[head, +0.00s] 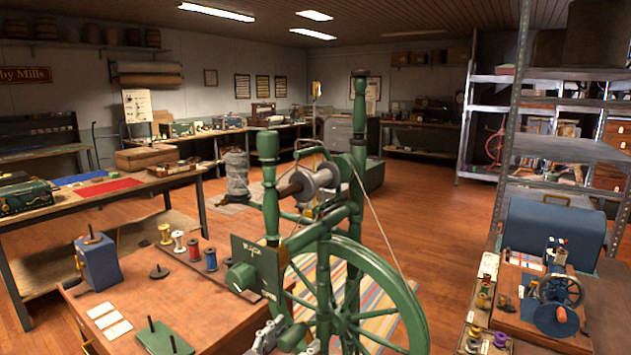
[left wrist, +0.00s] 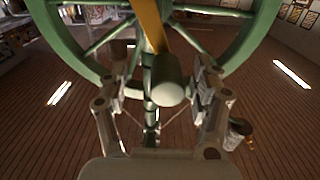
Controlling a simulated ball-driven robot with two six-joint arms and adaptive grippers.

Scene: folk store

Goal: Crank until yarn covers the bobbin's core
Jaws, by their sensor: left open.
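A green spinning wheel (head: 385,262) stands in front of me, its large wheel spoked and its posts upright. The grey bobbin (head: 322,177) sits between the posts near the top; I cannot tell how much yarn is on its core. My left gripper (head: 278,338) shows in part at the bottom edge, by a green rounded crank handle (head: 293,336). In the left wrist view the handle's end (left wrist: 168,76) lies between the open fingers of my left gripper (left wrist: 160,100), with a gap on each side. My right gripper is out of view.
A wooden table (head: 190,290) at front left holds thread spools (head: 194,249), a blue block with a spindle (head: 98,262) and white cards. At right, a bench carries a blue case (head: 555,232) and a small winder (head: 558,298).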

